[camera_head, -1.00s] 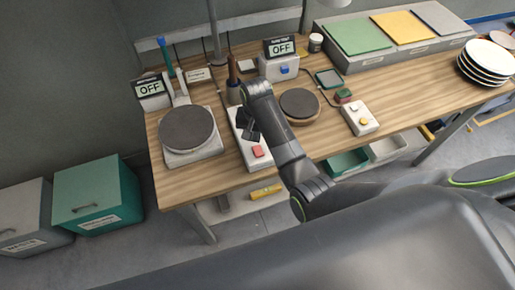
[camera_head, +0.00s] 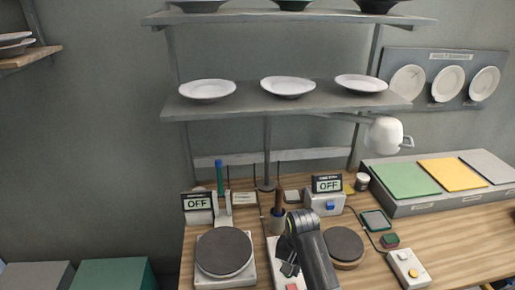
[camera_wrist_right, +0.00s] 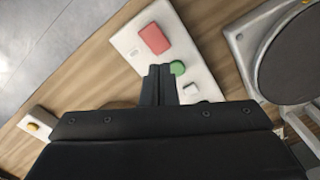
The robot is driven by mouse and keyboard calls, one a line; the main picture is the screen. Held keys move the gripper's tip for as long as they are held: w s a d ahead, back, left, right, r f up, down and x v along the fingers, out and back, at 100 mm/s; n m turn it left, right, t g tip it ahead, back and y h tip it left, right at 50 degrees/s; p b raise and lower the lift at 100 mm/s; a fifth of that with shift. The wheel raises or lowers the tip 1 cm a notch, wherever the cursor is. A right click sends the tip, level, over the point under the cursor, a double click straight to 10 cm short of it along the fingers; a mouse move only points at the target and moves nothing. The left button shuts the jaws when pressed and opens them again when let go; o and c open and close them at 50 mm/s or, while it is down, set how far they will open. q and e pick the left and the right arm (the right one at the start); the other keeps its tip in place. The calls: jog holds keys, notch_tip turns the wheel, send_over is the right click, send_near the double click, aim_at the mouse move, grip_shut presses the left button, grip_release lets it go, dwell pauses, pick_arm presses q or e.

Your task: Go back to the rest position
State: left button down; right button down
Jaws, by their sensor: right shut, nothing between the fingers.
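My right arm comes up from the bottom of the head view. Its gripper (camera_head: 289,268) hangs over a white control box (camera_head: 273,248) on the wooden workbench. In the right wrist view the two fingers (camera_wrist_right: 160,72) are together with nothing between them. Below them lies the same box (camera_wrist_right: 196,70), with a red button (camera_wrist_right: 154,38), a green button (camera_wrist_right: 178,67) and a small white button (camera_wrist_right: 190,89). The fingertips overlap the box near the green button; I cannot tell whether they touch it. My left gripper is not in view.
A grey round plate device (camera_head: 224,251) stands left of the arm and a dark disc on a wooden base (camera_head: 344,244) stands right. Displays (camera_head: 198,203) and (camera_head: 328,184) read OFF. A plate shelf (camera_head: 290,98) hangs behind.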

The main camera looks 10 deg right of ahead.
jog(key=s+d+f+n+t, duration=0.2)
jog(key=s+d+f, duration=0.2)
jog(key=s+d, duration=0.75)
jog(key=s+d+r+n+t+h, duration=0.1)
jog(key=s+d+r+n, duration=0.15)
jog(key=s, duration=0.65)
jog(key=s+d+r+n+t+h, duration=0.1)
jog(key=s+r, duration=0.2)
jog(key=s, duration=0.6)
notch_tip(320, 180, down, 31)
jog(key=d+g+b, duration=0.2)
jog(key=b, duration=0.6)
jog(key=s+f+b, duration=0.3)
jog(key=s+f, duration=0.4)
jog(key=f, duration=0.4)
jog(key=s+a+f+y+b, duration=0.1)
jog(key=s+f+b, duration=0.2)
jog(key=s+f, duration=0.4)
notch_tip(320, 180, down, 5)
jog(key=shift+s+a+f+g+b, duration=0.2)
jog(key=shift+s+a+g+b, duration=0.1)
jog(key=shift+s+g, duration=0.1)
jog(key=shift+m, duration=0.25)
